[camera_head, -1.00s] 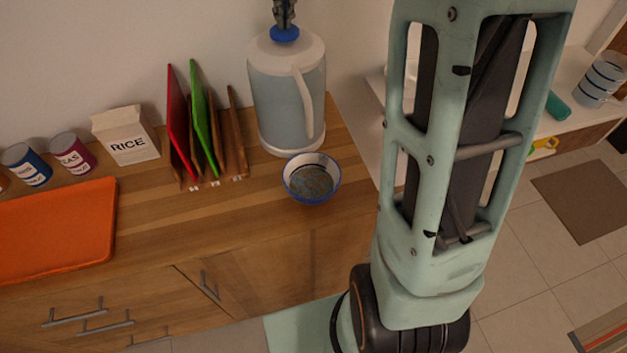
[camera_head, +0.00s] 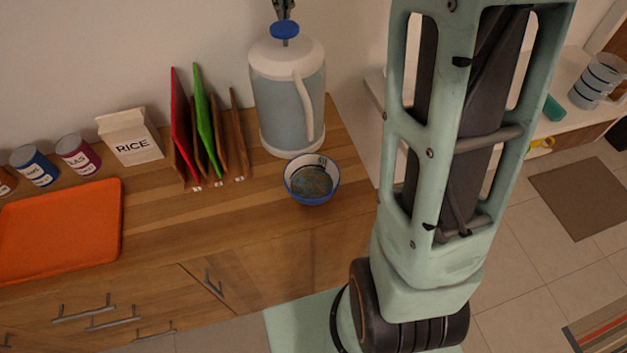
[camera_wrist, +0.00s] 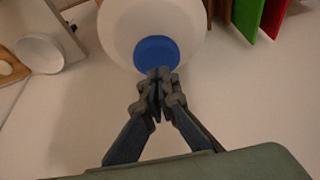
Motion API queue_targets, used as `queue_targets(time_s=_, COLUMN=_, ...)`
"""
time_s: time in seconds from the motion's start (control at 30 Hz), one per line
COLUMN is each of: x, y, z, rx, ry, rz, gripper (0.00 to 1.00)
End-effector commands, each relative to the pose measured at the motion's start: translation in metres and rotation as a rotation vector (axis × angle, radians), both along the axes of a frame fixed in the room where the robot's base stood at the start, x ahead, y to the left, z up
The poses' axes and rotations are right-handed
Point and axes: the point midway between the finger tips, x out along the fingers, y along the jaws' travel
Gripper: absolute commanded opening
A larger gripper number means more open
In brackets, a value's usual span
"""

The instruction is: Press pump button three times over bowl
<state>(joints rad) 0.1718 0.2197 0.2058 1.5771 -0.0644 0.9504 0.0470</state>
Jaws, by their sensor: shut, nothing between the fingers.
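The pump dispenser (camera_head: 288,100) is a pale blue-grey jug with a white lid and handle, upright on the wooden counter near its right end. Its round blue pump button (camera_head: 285,29) stands up clear of the lid. The button also shows in the wrist view (camera_wrist: 156,53). My gripper (camera_head: 284,14) is shut and empty, with its fingertips right above the button; in the wrist view (camera_wrist: 158,77) the tips overlap the button's near edge. I cannot tell whether they touch it. The blue-rimmed bowl (camera_head: 313,199) sits in front of the dispenser, with a dull grey-brown inside.
Red and green boards (camera_head: 205,120) stand in a rack left of the dispenser. Farther left are a rice carton (camera_head: 133,148), several cans (camera_head: 77,155) and an orange tray (camera_head: 60,230). Bare counter lies between tray and bowl. A wall is close behind.

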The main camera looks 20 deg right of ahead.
Motion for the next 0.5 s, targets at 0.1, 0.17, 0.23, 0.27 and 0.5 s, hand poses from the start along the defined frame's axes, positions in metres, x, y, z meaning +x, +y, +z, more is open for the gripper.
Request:
queue_targets(time_s=0.1, x=0.0001, y=0.0000, z=0.0001, rx=0.000, ry=0.000, rz=0.000, gripper=0.00)
queue_targets(time_s=0.17, x=0.0001, y=0.0000, z=0.0001, rx=0.000, ry=-0.001, rz=0.000, gripper=0.00)
queue_targets(time_s=0.23, x=0.0001, y=0.0000, z=0.0000, rx=0.000, ry=-0.001, rz=0.000, gripper=0.00)
queue_targets(time_s=0.27, x=0.0001, y=0.0000, z=-0.0002, rx=0.000, ry=-0.001, rz=0.000, gripper=0.00)
queue_targets(time_s=0.5, x=0.0001, y=0.0000, z=-0.0066, rx=0.000, ry=0.000, rz=0.000, gripper=0.00)
